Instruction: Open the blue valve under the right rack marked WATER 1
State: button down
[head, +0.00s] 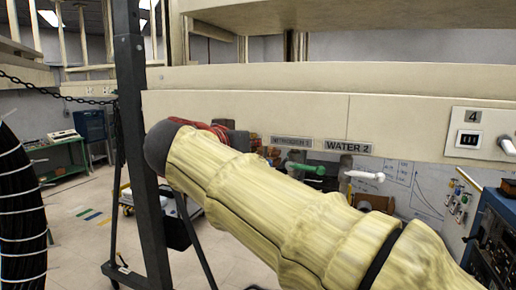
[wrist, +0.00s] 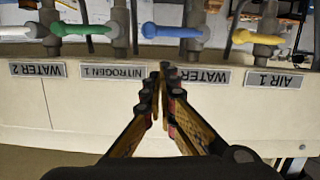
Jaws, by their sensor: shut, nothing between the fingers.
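In the wrist view, which shows the labels upside down, the blue valve handle (wrist: 177,31) lies sideways on its grey fitting, in line with a partly covered WATER label (wrist: 203,75). My gripper (wrist: 163,72) is shut and empty. Its fingertips overlap the left part of that label in the picture, just below the blue handle, and appear apart from it. The label's number is hidden or unclear. In the head view my sleeved arm reaches toward the rack panel and hides the blue valve and most of my gripper.
Neighbouring handles are green (wrist: 83,29) by NITROGEN 1, yellow (wrist: 257,37) by AIR 1, and white (wrist: 18,33) by WATER 2. In the head view the white handle (head: 365,176) and green handle (head: 305,168) stick out below the beam. A dark post (head: 142,150) stands left of my arm.

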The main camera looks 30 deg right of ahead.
jog(key=d+f, duration=0.1)
jog(key=w+d+f+p, duration=0.1)
jog(key=f, duration=0.1)
jog(key=shift+w+f, duration=0.15)
jog(key=shift+f, duration=0.05)
jog(key=shift+f+b, duration=0.1)
jog(key=shift+b, duration=0.25)
jog(key=shift+f+b, duration=0.15)
jog(key=shift+b, duration=0.55)
